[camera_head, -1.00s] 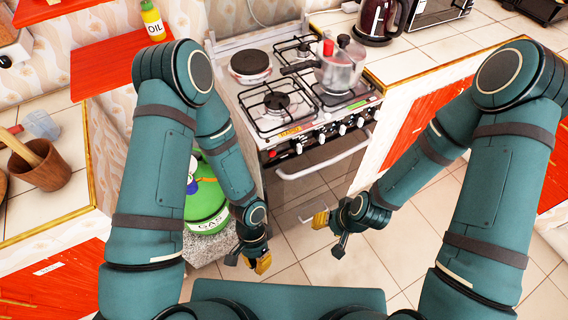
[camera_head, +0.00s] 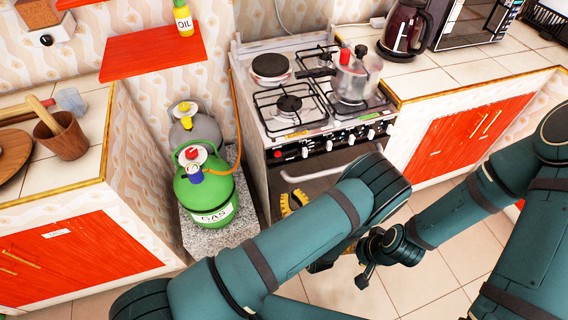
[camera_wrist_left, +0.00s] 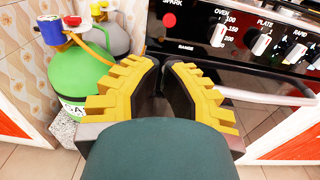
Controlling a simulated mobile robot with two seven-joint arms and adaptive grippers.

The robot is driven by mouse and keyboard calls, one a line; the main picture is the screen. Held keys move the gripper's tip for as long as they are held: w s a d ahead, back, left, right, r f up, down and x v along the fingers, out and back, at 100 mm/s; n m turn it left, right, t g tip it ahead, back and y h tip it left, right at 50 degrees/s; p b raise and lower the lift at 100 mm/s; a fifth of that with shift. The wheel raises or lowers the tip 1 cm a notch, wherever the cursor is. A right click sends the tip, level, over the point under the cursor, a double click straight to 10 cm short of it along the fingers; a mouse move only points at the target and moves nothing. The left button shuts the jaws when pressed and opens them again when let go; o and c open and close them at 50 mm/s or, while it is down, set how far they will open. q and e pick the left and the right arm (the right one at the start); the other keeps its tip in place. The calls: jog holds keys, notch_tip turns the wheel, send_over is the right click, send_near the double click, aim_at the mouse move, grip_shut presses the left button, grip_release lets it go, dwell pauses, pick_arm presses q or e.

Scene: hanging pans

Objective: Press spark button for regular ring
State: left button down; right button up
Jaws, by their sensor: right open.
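The red spark button (camera_wrist_left: 169,20), under the label SPARK, is on the stove's black front panel in the left wrist view. A small red spot, apparently the same button (camera_head: 277,154), is at the panel's left end in the head view. My right gripper (camera_head: 358,262) is open and low over the floor, partly covered by my left arm.
A green gas cylinder (camera_head: 205,190) with an orange hose stands left of the stove (camera_head: 258,135), before a grey cylinder (camera_head: 195,128). A pot (camera_head: 350,80) stands on a right burner. Knobs (camera_wrist_left: 218,36) line the panel. The oven handle (camera_wrist_left: 265,97) juts below.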

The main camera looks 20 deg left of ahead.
aim_at(278, 161)
pick_arm(q)
jog(key=shift+w+d, duration=0.15)
jog(key=shift+d, duration=0.05)
jog(key=shift+r, duration=0.1)
jog(key=b+x, duration=0.1)
jog(key=x, duration=1.3)
